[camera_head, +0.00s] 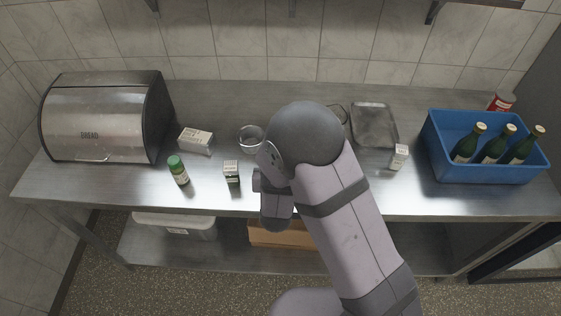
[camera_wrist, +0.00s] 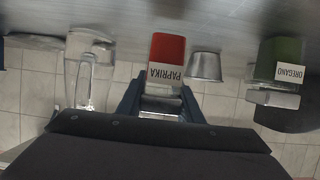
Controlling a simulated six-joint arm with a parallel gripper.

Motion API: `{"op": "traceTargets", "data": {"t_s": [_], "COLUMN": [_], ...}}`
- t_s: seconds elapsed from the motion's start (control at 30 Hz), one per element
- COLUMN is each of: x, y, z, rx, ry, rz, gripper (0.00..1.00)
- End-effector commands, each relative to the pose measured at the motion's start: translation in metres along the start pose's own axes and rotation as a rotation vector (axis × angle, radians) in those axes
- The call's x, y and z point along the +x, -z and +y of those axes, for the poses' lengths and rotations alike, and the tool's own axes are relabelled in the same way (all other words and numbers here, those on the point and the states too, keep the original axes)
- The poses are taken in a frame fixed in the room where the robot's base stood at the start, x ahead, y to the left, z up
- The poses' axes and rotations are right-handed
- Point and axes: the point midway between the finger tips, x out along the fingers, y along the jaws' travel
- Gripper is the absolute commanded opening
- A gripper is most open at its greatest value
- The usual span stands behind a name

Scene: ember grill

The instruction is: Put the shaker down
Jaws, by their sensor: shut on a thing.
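The paprika shaker (camera_wrist: 167,48) has a red body and a white label reading PAPRIKA. It stands between the two dark blue fingers of my gripper (camera_wrist: 163,104) in the wrist view, which is upside down. My gripper is shut on it. The shaker looks upright, its red end toward the grey counter (camera_wrist: 225,18); I cannot tell whether it touches the counter. In the head view my arm hides the shaker and the fingers, over the middle of the counter (camera_head: 130,186).
A glass jug (camera_wrist: 88,72), a metal cup (camera_wrist: 206,66) and an oregano shaker (camera_wrist: 280,60) appear around the held shaker. A bread bin (camera_head: 95,115) stands left. A metal tray (camera_head: 374,124) and a blue crate (camera_head: 480,170) of bottles stand right. Front-left counter is partly clear.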

Motion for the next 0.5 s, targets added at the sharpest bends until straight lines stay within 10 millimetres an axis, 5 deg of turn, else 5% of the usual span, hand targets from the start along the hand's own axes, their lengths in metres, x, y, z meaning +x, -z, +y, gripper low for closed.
{"op": "traceTargets", "data": {"t_s": [0.5], "x": [-0.025], "y": [0.061], "z": [0.000], "rx": [0.002], "ry": [0.001], "rz": [0.003], "gripper": [0.04]}}
